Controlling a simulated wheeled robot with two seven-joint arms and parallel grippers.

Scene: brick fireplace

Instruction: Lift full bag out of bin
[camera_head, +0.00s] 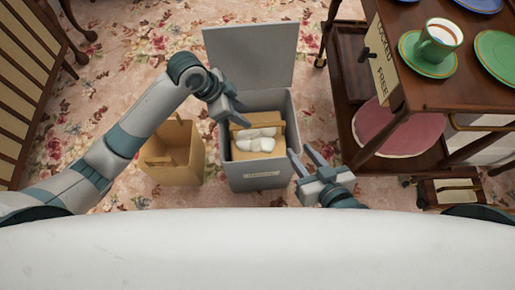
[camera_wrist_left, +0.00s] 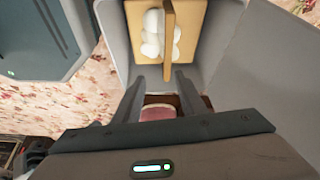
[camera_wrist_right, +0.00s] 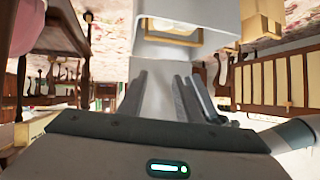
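A grey bin (camera_head: 235,176) stands on the carpet with its lid (camera_head: 250,55) open at the back. Inside sits a tan bag (camera_head: 240,154) holding white rounded items (camera_head: 258,139), with a raised handle (camera_head: 252,131). My left gripper (camera_head: 240,107) is open and empty over the bin's back left part. In the left wrist view its fingers (camera_wrist_left: 162,84) are apart, with the bag (camera_wrist_left: 138,14) and its handle (camera_wrist_left: 168,38) beyond them. My right gripper (camera_head: 298,150) is open and empty beside the bin's front right corner. The right wrist view shows the bin (camera_wrist_right: 170,58) ahead of it.
An empty-looking tan bag (camera_head: 171,164) stands on the carpet left of the bin. A dark wooden cart (camera_head: 420,96) with a cup (camera_head: 437,42) and plates is close on the right. A slatted wooden piece (camera_head: 30,75) is at far left. Carpet is clear behind the left bag.

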